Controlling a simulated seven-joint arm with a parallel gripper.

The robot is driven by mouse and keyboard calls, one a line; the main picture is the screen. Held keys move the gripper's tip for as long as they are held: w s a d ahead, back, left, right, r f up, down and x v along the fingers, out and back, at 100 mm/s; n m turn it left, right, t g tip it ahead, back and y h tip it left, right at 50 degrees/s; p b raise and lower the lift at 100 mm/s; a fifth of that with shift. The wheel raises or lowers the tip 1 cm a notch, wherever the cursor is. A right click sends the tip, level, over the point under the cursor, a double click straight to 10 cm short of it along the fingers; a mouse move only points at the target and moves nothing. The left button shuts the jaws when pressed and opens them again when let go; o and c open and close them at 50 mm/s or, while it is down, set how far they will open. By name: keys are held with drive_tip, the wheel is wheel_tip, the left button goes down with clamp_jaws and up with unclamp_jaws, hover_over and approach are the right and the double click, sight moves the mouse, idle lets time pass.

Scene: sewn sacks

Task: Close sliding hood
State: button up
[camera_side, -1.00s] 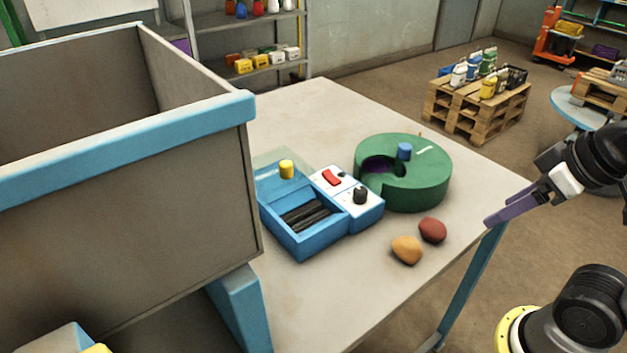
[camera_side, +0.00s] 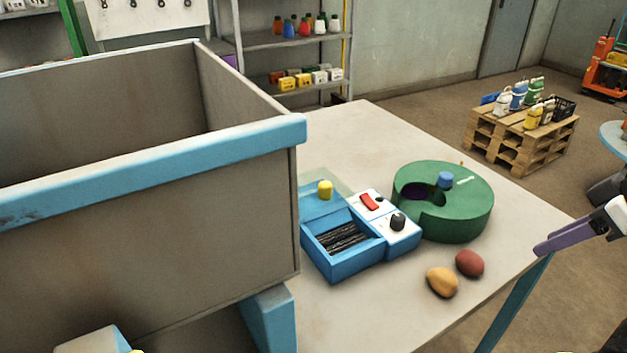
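A blue box (camera_side: 345,264) stands on the table, its front compartment open and showing dark ribbed strips (camera_side: 341,238). The sliding hood (camera_side: 322,204), blue with a yellow knob (camera_side: 325,190), sits at the back of the box, slid off the compartment. A pale translucent piece shows behind it. A white-topped panel with a red switch (camera_side: 370,201) and a black knob (camera_side: 398,222) adjoins the box on the right. My gripper (camera_side: 548,244) is at the right edge, well away from the box. One purple finger shows; the rest is cut off, so its opening is unclear.
A green round container (camera_side: 465,217) with a blue knob and a notched opening stands right of the panel. An orange lump (camera_side: 442,282) and a red lump (camera_side: 469,263) lie in front of it. A large grey bin with a blue rim (camera_side: 150,165) blocks the left side.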

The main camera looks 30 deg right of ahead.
drive_tip(key=shift+n+t, duration=0.3)
drive_tip(key=shift+n, duration=0.1)
drive_tip(key=w+r, duration=0.2)
drive_tip(key=r, duration=0.1)
drive_tip(key=w+r, duration=0.3)
drive_tip(key=w+a+r, duration=0.1)
drive_tip(key=w+r, duration=0.1)
drive_tip(key=r, duration=0.1)
drive_tip(key=shift+w+r, duration=0.3)
drive_tip(key=shift+r, duration=0.1)
clamp_jaws()
drive_tip(key=w+a+r, duration=0.2)
drive_tip(key=w+r, duration=0.2)
drive_tip(key=w, duration=0.2)
drive_tip(key=n+g+y, duration=0.2)
drive_tip(key=n+g, duration=0.1)
drive_tip(key=n, duration=0.1)
hover_over(311, 190)
wheel_tip(311, 190, down, 11)
drive_tip(key=x, duration=0.8)
drive_tip(key=shift+s+d+f, duration=0.1)
drive_tip(key=shift+s+f, duration=0.05)
drive_tip(key=shift+f, duration=0.15)
drive_tip(key=shift+s+d+f, duration=0.1)
drive_tip(key=shift+s+f, duration=0.05)
drive_tip(key=shift+f, duration=0.1)
drive_tip(key=shift+s+d, duration=0.35)
drive_tip(key=shift+s, duration=0.45)
drive_tip(key=shift+s+d, duration=0.4)
drive_tip(key=shift+s, duration=0.35)
